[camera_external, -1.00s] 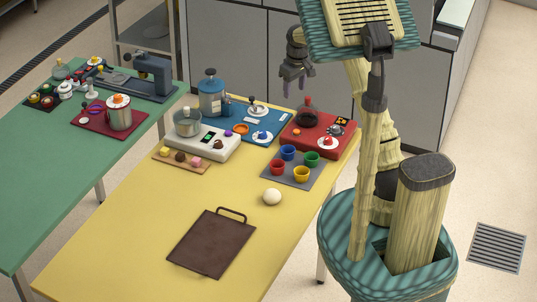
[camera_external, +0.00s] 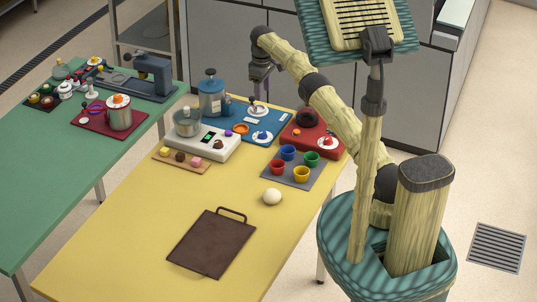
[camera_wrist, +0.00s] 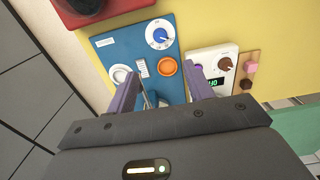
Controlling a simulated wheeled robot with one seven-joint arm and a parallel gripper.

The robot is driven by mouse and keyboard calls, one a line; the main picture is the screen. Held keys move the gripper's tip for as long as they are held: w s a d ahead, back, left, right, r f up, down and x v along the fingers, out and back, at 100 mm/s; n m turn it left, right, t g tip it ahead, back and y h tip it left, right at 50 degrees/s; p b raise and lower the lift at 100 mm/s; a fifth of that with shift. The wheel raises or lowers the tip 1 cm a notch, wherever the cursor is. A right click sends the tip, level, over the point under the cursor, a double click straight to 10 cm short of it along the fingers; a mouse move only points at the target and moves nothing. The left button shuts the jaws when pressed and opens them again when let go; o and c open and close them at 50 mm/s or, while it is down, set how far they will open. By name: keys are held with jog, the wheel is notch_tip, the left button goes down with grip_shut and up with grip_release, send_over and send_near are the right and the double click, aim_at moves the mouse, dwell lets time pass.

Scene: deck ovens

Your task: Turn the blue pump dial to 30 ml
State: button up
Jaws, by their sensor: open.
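The blue pump dial (camera_external: 262,135) is a blue knob on a round white scale, on the front part of the blue pump board (camera_external: 282,118). In the wrist view the dial (camera_wrist: 159,35) shows near the top, beyond my fingertips. Its scale marks are too small to read. My gripper (camera_external: 258,95) points down above the back part of the board, over a white disc with an upright lever (camera_external: 256,108). In the wrist view my gripper (camera_wrist: 163,72) has its two purple fingers apart, with nothing held. It is apart from the dial.
A blue canister (camera_external: 211,95) stands left of my gripper. A red unit (camera_external: 310,142) is to the right, and a white unit (camera_external: 205,143) with a pot is to the left. An orange ring (camera_wrist: 167,67) lies near the dial. The yellow table's front is mostly clear.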

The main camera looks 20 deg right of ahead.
aim_at(263, 132)
jog(key=shift+f, duration=0.15)
notch_tip(263, 132, down, 17)
jog(key=shift+f+b, duration=0.1)
jog(key=shift+b, duration=0.35)
dwell(0.4)
jog(key=c, duration=1)
jog(key=shift+o, duration=0.2)
